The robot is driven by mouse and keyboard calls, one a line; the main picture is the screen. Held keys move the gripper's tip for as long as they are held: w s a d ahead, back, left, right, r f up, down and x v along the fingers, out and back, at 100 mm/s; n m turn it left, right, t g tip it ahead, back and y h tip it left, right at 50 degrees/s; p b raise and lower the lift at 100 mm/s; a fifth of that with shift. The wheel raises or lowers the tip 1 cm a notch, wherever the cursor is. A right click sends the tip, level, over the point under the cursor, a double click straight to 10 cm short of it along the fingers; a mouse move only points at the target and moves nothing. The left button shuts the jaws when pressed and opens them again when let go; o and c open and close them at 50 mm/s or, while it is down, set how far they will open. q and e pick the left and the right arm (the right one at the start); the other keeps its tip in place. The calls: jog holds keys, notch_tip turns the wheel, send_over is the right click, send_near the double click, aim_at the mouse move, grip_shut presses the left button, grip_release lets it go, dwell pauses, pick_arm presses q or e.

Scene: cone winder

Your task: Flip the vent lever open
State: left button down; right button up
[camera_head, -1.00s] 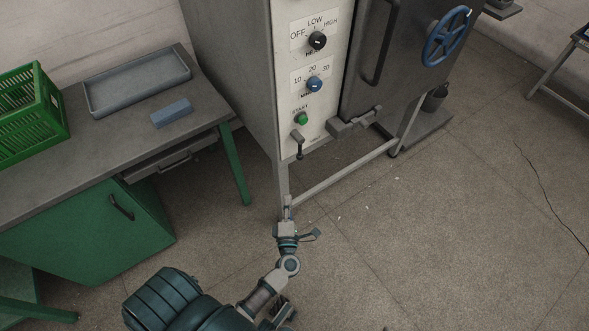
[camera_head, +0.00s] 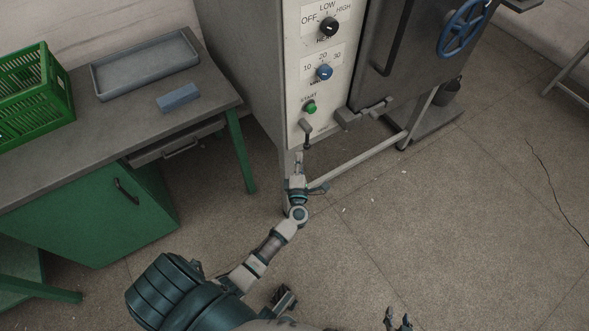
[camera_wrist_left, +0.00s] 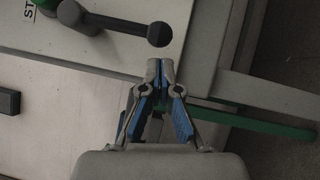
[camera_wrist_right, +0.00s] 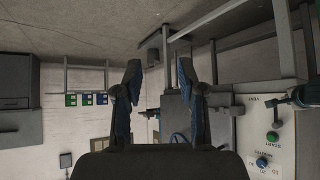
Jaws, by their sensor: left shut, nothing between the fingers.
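The vent lever (camera_head: 306,132) is a short grey arm with a dark ball end, low on the white control panel below the green start button. In the head view it hangs down; in the left wrist view its black ball (camera_wrist_left: 159,34) is just beyond my fingertips. My left gripper (camera_head: 299,157) is just below the lever, with its tips together and empty. The left wrist view shows a gap between the tips (camera_wrist_left: 160,68) and the ball. My right gripper (camera_head: 398,318) is at the bottom edge, far from the panel; its fingers (camera_wrist_right: 160,75) are apart and empty.
The panel carries a black heat knob (camera_head: 328,27), a blue minutes knob (camera_head: 323,72) and the green start button (camera_head: 310,107). A grey latch (camera_head: 362,113) juts out to the right. A frame bar (camera_head: 357,163) runs below. A bench (camera_head: 100,122) stands left.

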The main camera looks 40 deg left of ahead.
pick_arm(q)
jog(key=shift+w+d+r, duration=0.15)
jog(key=shift+w, duration=0.4)
pick_arm(e)
jog(key=shift+w+a+r, duration=0.1)
jog(key=shift+w+r, duration=0.05)
jog(key=shift+w, duration=0.1)
